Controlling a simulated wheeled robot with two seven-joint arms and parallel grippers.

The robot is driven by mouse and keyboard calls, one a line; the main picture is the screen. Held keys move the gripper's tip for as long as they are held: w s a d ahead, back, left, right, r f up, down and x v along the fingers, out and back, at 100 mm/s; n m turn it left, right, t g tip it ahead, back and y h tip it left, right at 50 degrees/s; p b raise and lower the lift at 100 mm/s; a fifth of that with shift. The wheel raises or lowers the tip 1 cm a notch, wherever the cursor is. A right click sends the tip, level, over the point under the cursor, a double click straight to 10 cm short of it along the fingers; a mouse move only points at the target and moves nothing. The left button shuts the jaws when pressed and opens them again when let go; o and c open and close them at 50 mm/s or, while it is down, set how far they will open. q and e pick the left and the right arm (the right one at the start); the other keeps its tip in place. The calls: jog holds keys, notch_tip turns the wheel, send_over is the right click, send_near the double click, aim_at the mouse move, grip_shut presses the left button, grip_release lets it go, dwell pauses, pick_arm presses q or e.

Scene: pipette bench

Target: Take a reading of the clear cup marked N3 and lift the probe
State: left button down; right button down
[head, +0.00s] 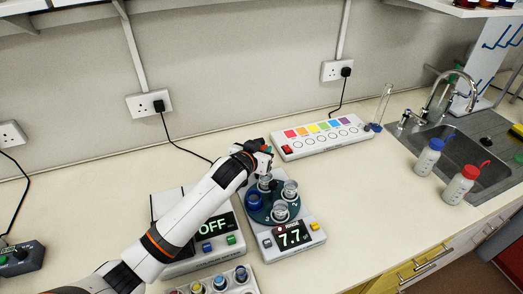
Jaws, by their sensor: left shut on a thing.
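One clear cup (281,210) stands at the front by a figure 3, another (290,189) at the right by a figure 2, and a third (265,184) at the back. A blue cup (254,202) stands at the left. I cannot read an N3 mark. My left gripper (264,159) is over the back of the turntable, above the back cup, shut on what seems to be the probe, which the fingers mostly hide. My right gripper is not in view.
A second instrument (214,249) showing OFF stands left of the meter, partly behind my left arm. A vial rack (232,284) is in front. A colour-strip box (322,136) lies behind. Two bottles stand by the sink (470,150). The bench right of the meter is clear.

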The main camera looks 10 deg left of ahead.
pick_arm(q)
jog(key=shift+r, duration=0.55)
jog(key=shift+w, duration=0.1)
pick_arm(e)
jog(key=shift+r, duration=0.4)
pick_arm(q)
jog(key=c, duration=1.2)
grip_release()
jog(key=shift+c, duration=0.2)
jog(key=shift+f, duration=0.1)
jog(key=b+v, duration=0.3)
jog(key=v, duration=0.9)
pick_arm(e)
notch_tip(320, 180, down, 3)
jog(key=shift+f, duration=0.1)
